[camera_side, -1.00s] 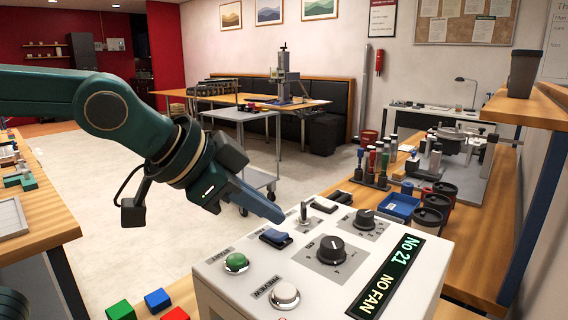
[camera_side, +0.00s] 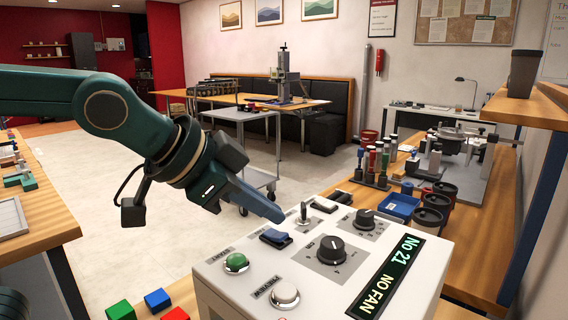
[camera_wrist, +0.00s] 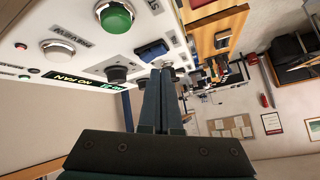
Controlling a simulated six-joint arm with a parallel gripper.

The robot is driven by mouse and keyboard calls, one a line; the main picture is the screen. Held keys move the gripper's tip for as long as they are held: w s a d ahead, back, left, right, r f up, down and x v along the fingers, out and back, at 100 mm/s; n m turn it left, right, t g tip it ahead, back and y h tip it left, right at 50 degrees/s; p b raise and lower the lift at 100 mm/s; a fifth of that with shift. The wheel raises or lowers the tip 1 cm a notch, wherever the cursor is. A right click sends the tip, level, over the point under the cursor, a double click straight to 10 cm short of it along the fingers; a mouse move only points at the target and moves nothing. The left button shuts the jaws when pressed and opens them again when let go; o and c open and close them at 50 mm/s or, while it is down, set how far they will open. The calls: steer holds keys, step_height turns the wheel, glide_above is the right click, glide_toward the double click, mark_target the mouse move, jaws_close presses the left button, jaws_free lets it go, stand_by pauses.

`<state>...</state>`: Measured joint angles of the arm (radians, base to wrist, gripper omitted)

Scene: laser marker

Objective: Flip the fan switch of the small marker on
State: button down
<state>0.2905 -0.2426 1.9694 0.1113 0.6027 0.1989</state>
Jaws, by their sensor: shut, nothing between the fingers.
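The small marker (camera_side: 225,283) is a white box with a sloped control panel. A blue rocker switch (camera_side: 276,237) sits on the panel behind the green button, with a small label beside it, hard to read; it also shows in the wrist view (camera_wrist: 152,50). The display (camera_side: 386,278) reads "No 21 NO FAN". My gripper (camera_side: 280,218) is shut and empty, its fingertips close behind and above the blue rocker; I cannot tell whether they touch it. In the wrist view the closed fingers (camera_wrist: 160,72) point toward the rocker and partly cover the panel near it.
A metal toggle (camera_side: 303,214) stands just right of the fingertips, with a black rocker (camera_side: 340,197) behind it. Black knobs (camera_side: 332,249), a green button (camera_side: 236,262) and a white button (camera_side: 285,294) are also on the panel. Coloured blocks (camera_side: 158,300) lie to the left.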

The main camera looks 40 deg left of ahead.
steer(key=shift+f, duration=0.2)
stand_by(0.6)
steer(key=shift+d+f, duration=0.1)
steer(key=shift+f, duration=0.1)
steer(key=shift+d+f, duration=0.1)
steer(key=shift+f, duration=0.2)
stand_by(0.6)
stand_by(0.4)
steer(key=shift+a+r, duration=0.25)
steer(key=shift+r, duration=0.5)
steer(key=shift+a+r, duration=0.25)
steer(key=shift+r, duration=0.55)
steer(key=shift+a+r, duration=0.25)
steer(key=shift+r, duration=0.5)
steer(key=shift+a+r, duration=0.25)
steer(key=shift+r, duration=0.55)
